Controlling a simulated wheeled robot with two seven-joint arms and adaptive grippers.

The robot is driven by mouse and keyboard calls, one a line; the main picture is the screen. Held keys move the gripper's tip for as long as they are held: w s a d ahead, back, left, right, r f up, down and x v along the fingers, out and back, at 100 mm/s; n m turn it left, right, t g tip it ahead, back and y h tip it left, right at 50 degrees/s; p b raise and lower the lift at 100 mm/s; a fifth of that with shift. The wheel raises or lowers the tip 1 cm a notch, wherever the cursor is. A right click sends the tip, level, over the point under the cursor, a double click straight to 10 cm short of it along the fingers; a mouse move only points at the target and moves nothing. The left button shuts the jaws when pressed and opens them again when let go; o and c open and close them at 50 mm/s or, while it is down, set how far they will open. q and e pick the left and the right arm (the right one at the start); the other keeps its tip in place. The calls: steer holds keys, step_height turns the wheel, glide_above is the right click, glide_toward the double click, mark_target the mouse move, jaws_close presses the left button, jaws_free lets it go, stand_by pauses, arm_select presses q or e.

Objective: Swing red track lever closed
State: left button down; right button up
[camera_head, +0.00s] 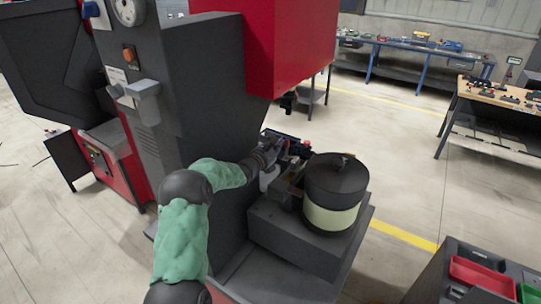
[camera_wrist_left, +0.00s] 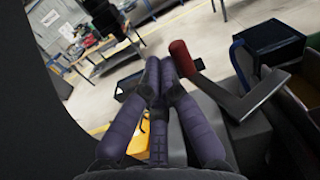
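The track lever has a red cylindrical grip (camera_wrist_left: 181,58) on a grey bent arm (camera_wrist_left: 245,100) in the left wrist view. The grip stands up at the right of my left gripper's fingertips (camera_wrist_left: 160,66). The two purple fingers come together at their tips with nothing visible between them. The right fingertip is very close to the red grip; I cannot tell whether they touch. In the head view my left gripper (camera_head: 283,148) is small, beside the round bowl feeder (camera_head: 335,182), and a small red part (camera_head: 307,144) shows near it. My right gripper is not in view.
A blue curved handle (camera_wrist_left: 240,62) stands behind the lever arm in the wrist view. The dark machine column (camera_head: 205,90) and red housing (camera_head: 292,45) rise close to my left arm. A bench with red and green bins (camera_head: 478,273) is at lower right.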

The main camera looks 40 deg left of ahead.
arm_select(q)
steer(key=shift+w+d+m+h+b, duration=0.6)
steer(key=shift+w+m+h+b, duration=0.15)
steer(key=shift+h, duration=0.35)
steer(key=shift+w+d, duration=0.1)
steer(key=shift+d, duration=0.1)
steer(key=shift+r, duration=0.15)
step_height(320, 180, up, 10)
steer(key=shift+f, duration=0.1)
stand_by(0.6)
steer(key=shift+f, duration=0.1)
stand_by(0.4)
